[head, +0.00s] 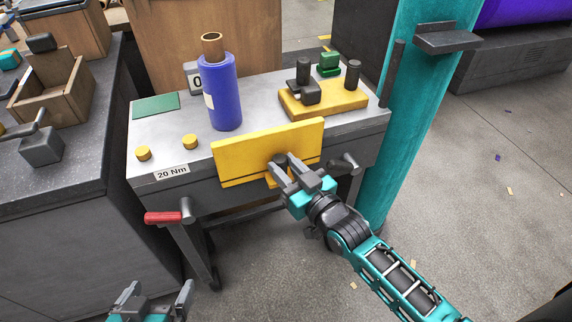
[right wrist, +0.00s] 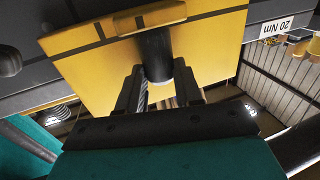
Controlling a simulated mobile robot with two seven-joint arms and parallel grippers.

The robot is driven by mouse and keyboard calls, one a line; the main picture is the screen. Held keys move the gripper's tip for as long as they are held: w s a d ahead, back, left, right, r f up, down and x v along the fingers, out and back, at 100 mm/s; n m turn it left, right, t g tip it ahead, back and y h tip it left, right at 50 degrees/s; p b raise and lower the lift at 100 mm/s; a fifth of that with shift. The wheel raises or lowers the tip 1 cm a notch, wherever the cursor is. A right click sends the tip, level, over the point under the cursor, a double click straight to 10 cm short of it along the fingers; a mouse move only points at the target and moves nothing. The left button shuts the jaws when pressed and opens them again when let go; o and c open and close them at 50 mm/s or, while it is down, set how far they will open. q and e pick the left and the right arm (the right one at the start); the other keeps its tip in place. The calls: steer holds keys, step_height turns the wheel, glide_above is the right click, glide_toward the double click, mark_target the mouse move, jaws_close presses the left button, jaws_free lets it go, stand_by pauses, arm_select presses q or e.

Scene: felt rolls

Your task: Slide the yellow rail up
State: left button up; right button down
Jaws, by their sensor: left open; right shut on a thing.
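The yellow rail (head: 240,155) is a flat yellow board at the front edge of the grey workbench, standing above the bench top. It also fills much of the right wrist view (right wrist: 210,55). A dark round knob (right wrist: 155,52) sticks out from its front. My right gripper (head: 281,167) is shut on this knob, with a finger on each side of it in the right wrist view (right wrist: 158,90). In the head view the fingers mostly hide the knob. My left gripper (head: 155,292) is open and empty at the bottom left, away from the bench.
On the grey bench (head: 150,120) stand a blue felt roll (head: 226,95), two yellow knobs (head: 190,142) and a yellow block (head: 325,105) with dark posts. A red-handled lever (head: 165,217) juts out at the front left. A teal column (head: 400,130) rises close on the right.

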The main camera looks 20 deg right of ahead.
steer(key=shift+r, duration=0.35)
steer(key=c, duration=1.1)
jaws_free()
arm_select(q)
steer(key=shift+s, duration=0.1)
arm_select(e)
steer(key=o, duration=0.3)
steer(key=shift+f, duration=0.15)
steer(key=shift+o, duration=0.2)
arm_select(q)
steer(key=shift+a+r+p, duration=0.2)
steer(key=shift+r+p, duration=0.35)
steer(key=shift+p, duration=0.25)
arm_select(e)
steer(key=v, duration=1.3)
arm_select(q)
steer(key=shift+r, duration=0.2)
